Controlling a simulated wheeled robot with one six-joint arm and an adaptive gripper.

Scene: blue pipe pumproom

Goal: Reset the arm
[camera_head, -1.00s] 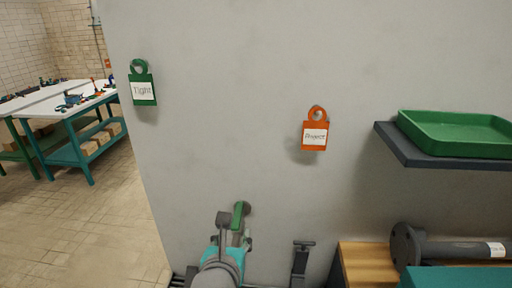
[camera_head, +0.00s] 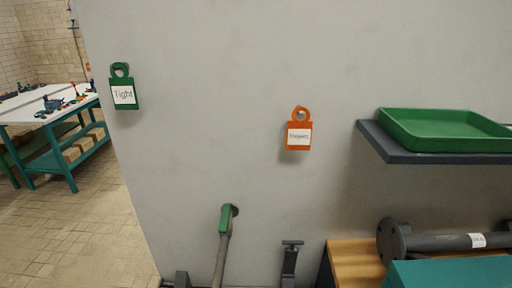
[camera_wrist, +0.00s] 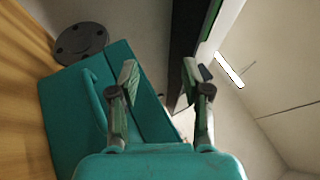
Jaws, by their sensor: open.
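My gripper (camera_wrist: 160,85) is open in the wrist view, with its two fingers apart and nothing between them. Beyond the fingers are a teal block-like surface (camera_wrist: 65,110) and a dark shelf edge. In the head view my gripper and arm are not visible.
A grey wall holds a green "Tight" tag (camera_head: 123,92) and an orange "Project"-like tag (camera_head: 299,135). A green tray (camera_head: 440,130) rests on a dark shelf (camera_head: 380,145). Below are a flanged pipe (camera_head: 440,241), a wooden surface (camera_head: 350,262) and a green-handled lever (camera_head: 225,220). Floor is clear at left.

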